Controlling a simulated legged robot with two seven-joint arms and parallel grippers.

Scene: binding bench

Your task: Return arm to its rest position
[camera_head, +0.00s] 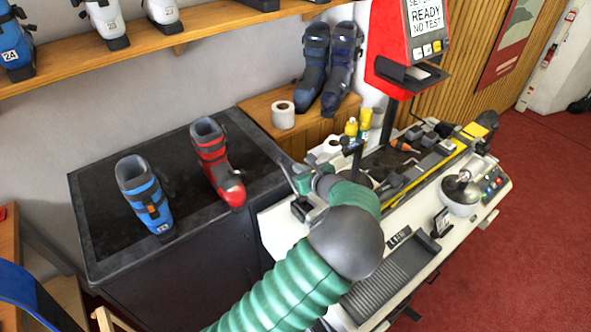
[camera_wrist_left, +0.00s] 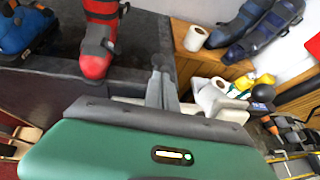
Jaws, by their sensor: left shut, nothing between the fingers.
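My left arm, in a green ribbed sleeve, comes in from the bottom of the head view. Its gripper (camera_head: 291,176) is above the gap between the dark cabinet and the white bench. In the left wrist view the gripper's fingers (camera_wrist_left: 160,75) are together with nothing between them. The red ski boot (camera_head: 217,160) stands upright on the dark cabinet top (camera_head: 100,215), left of the gripper and apart from it. The red boot also shows in the left wrist view (camera_wrist_left: 98,38). My right gripper is in neither view.
A blue boot (camera_head: 145,197) stands on the cabinet. The white bench (camera_head: 275,232) holds tools, a metal dome (camera_head: 460,190) and a grey tray (camera_head: 395,275). A red test machine (camera_head: 400,40) rises behind it. Dark blue boots (camera_head: 312,70) and a paper roll (camera_head: 283,115) sit on a wooden ledge.

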